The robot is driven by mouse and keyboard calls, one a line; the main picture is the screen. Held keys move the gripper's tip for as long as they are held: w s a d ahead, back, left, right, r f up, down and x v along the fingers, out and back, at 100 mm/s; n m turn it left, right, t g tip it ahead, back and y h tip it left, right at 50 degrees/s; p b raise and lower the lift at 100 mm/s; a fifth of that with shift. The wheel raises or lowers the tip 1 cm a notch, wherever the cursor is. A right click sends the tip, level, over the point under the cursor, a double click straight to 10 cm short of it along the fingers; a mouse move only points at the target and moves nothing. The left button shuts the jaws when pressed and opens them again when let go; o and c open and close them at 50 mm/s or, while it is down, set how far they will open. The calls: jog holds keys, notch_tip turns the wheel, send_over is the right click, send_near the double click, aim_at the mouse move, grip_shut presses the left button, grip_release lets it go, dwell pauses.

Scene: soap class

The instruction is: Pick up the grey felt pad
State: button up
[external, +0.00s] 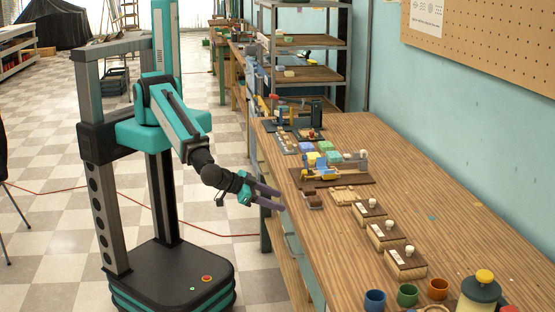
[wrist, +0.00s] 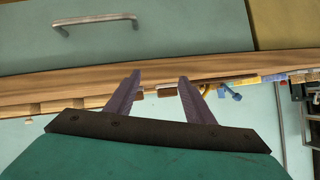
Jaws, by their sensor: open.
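My gripper (external: 277,199) is open and empty in front of the bench's near long edge, about level with its top. In the wrist view my gripper (wrist: 160,78) shows two purple fingers spread apart, with nothing held between them. I cannot pick out the grey felt pad for certain in either view. A small dark brown block (external: 313,201) lies near the bench edge, just right of the fingertips. Dark flat mats (external: 284,142) lie farther back on the bench, too small to tell their material.
The wooden bench (external: 455,225) is clear on its right side. Wooden boxes with white knobs (external: 405,262), cups (external: 408,294) and a yellow-lidded jug (external: 481,291) stand toward the front. A brown board (external: 350,180) lies behind the gripper's level. A drawer handle (wrist: 95,22) shows in the wrist view.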

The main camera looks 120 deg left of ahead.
aim_at(315, 202)
jog(key=w+d+r+n+t, duration=0.1)
jog(key=w+d+r+t, duration=0.1)
jog(key=r, duration=0.5)
jog(key=shift+w+d+t, duration=0.3)
jog(key=shift+w+d, duration=0.4)
jog(key=shift+w, duration=0.15)
jog(key=shift+w+a+f, duration=0.1)
jog(key=shift+f, duration=0.05)
jog(key=b+x, duration=0.3)
jog(key=b, duration=0.2)
jog(key=shift+f, duration=0.2)
jog(key=b+x, duration=0.2)
jog(key=b, duration=0.5)
jog(key=shift+w+a, duration=0.1)
